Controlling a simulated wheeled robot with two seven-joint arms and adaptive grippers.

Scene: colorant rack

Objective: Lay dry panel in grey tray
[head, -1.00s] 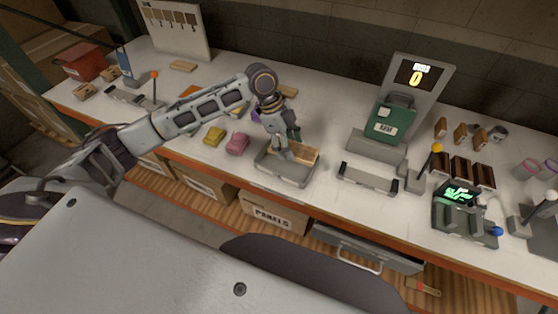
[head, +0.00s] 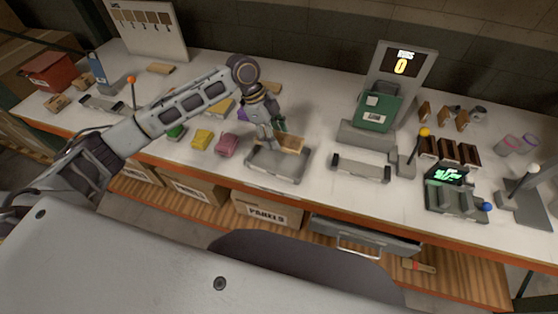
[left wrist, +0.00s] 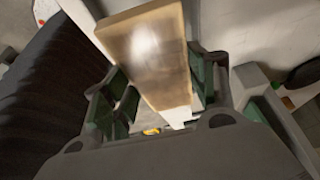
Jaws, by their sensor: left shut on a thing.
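A light wooden panel (head: 291,143) is held by my left gripper (head: 277,128). The panel shows at the back right edge of the grey tray (head: 262,177), partly over it; whether it touches the tray is unclear. In the left wrist view the panel (left wrist: 150,50) extends up and away between the green-padded fingers of the left gripper (left wrist: 160,90), with a bright glare on its face. The tray's inside looks empty at the front. My right gripper is not in view.
A pink block (head: 227,144) and a yellow block (head: 202,138) lie left of the tray. A grey bracket (head: 361,170) stands to its right, with a green device (head: 377,110) behind that. The bench's front edge lies close before the tray.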

